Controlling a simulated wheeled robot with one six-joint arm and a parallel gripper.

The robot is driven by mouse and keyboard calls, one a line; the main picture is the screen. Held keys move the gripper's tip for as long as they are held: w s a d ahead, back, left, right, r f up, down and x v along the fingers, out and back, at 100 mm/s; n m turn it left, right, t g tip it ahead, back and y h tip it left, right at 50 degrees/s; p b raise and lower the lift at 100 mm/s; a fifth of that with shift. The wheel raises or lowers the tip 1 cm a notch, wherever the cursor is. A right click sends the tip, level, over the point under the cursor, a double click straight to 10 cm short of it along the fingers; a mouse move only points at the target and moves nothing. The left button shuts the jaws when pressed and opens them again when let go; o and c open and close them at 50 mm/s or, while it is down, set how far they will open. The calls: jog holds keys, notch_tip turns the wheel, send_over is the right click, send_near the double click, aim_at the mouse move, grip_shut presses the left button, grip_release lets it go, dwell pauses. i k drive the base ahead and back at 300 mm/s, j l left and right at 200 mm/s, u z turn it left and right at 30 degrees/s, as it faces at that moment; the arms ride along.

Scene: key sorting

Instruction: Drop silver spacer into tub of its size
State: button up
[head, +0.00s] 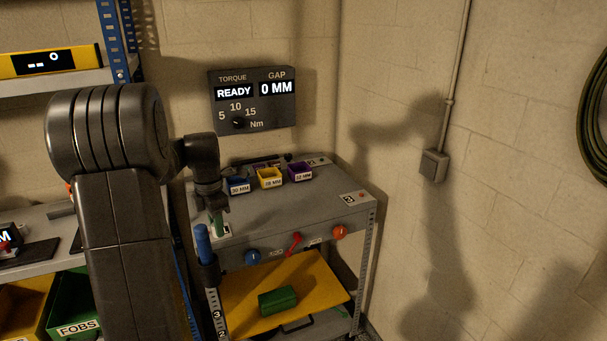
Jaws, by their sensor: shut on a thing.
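My gripper (215,207) points down over the left front of the grey cart top. It is shut on a green upright piece (218,222), which stands by a white label on the cart. I cannot make out a silver spacer; any small part between the jaws is too small to tell. Three small tubs stand in a row at the back of the cart top: a blue tub (237,187) labelled about 30 MM, a yellow tub (269,178) labelled about 18 MM, and a purple tub (299,173) labelled about 12 MM. All are right of my gripper and apart from it.
The cart top (315,203) is clear in its middle. A wall display (253,100) reads READY and 0 MM. A blue handle (203,242) rises at the cart's left front. The front panel has a blue knob (252,257), red lever (294,243) and orange knob (340,232).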

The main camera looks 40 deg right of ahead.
aim_at(298, 176)
jog(key=i+l, duration=0.15)
jog(key=l, duration=0.25)
jog(key=i+l, duration=0.15)
jog(key=l, duration=0.25)
jog(key=i+l, duration=0.15)
jog(key=l, duration=0.25)
jog(key=i+l, duration=0.15)
jog(key=l, duration=0.2)
jog(key=i+l, duration=0.15)
jog(key=l, duration=0.25)
jog(key=i+l, duration=0.15)
jog(key=l, duration=0.25)
